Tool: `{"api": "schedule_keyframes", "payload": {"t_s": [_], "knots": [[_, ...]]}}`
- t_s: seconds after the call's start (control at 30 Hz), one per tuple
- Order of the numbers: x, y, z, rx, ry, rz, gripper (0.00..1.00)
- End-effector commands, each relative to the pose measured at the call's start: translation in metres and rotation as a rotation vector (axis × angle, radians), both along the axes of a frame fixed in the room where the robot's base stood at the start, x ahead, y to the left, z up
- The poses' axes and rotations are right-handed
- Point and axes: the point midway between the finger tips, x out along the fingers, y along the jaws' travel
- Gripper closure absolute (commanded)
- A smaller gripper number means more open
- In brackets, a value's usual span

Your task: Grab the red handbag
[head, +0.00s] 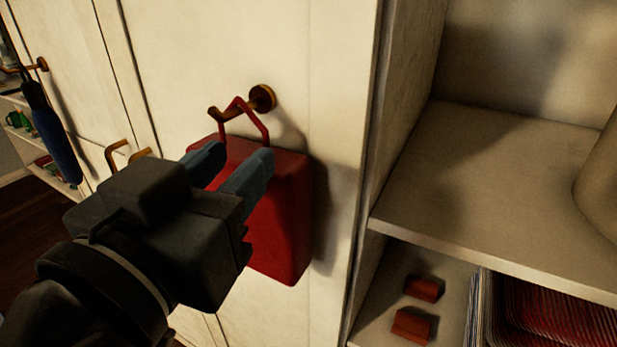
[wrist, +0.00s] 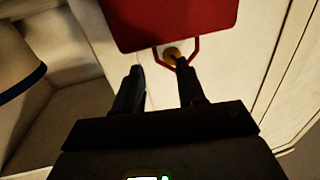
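The red handbag (head: 285,220) hangs by its thin red handle (head: 241,108) from a brass hook (head: 262,98) on the cream cabinet front. My gripper (head: 237,156) is in front of the bag, with its two fingers apart near the bag's top edge, below the handle. In the wrist view the red bag (wrist: 172,22) is at the top, with the brass hook (wrist: 172,53) and handle just beyond my open fingers (wrist: 160,72). The right finger there overlaps the handle; I cannot tell whether they touch. My gripper partly hides the bag's left side in the head view.
A dark blue umbrella-like item (head: 55,140) hangs at the far left. Brass pulls (head: 118,152) stick out behind my gripper. Open shelves (head: 490,190) at the right hold a beige rounded object (head: 602,180), red blocks (head: 411,325) and a striped stack.

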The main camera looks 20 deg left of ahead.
Motion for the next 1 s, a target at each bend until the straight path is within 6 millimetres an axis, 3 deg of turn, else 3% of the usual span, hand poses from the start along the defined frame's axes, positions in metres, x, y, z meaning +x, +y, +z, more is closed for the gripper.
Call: {"api": "schedule_keyframes", "payload": {"t_s": [0.3, 0.63, 1.0], "knots": [[0.042, 0.001, -0.001, -0.001, 0.0, 0.0, 0.6], [0.049, 0.002, -0.003, 0.0, 0.0, 0.0, 0.6], [0.049, 0.002, -0.003, -0.001, 0.0, 0.0, 0.96]]}}
